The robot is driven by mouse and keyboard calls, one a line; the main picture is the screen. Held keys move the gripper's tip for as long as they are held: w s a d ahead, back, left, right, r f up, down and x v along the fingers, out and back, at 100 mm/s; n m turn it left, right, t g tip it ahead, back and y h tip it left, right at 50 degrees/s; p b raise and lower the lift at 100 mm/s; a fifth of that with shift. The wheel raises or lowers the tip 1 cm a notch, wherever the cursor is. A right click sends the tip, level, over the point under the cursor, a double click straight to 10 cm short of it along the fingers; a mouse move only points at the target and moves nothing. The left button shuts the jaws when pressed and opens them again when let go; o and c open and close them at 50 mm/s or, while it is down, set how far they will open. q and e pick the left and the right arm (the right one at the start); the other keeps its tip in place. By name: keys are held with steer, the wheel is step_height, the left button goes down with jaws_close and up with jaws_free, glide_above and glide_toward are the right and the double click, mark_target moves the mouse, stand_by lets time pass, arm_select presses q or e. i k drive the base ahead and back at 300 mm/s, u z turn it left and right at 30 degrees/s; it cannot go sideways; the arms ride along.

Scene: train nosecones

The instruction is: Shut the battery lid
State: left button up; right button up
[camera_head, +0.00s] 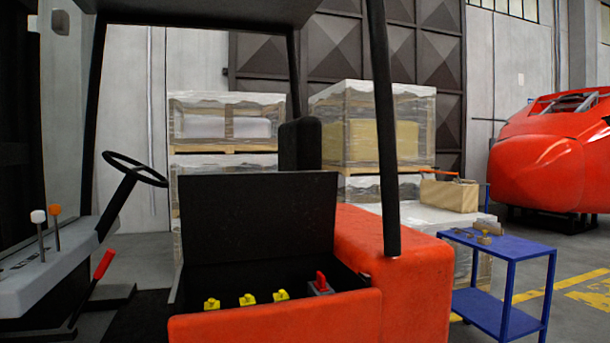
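The black battery lid (258,218) stands raised, close to upright, at the back of the battery compartment in the orange-red forklift body (275,318). The compartment (225,290) is open. Several yellow caps (247,299) and a red switch or plug on a grey base (320,284) show inside it; the compartment's floor is hidden by the front wall. Neither of my grippers shows in the head view.
A black roof post (383,130) stands right of the lid. The steering wheel (135,169) and levers (54,228) are on the left. A blue cart (500,248) with small parts stands right. Wrapped pallets (365,125) and a red train nosecone (550,150) are behind.

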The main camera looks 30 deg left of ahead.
mark_target(225, 217)
steer(key=u, duration=0.45)
steer(key=i, duration=1.4)
steer(key=u, duration=1)
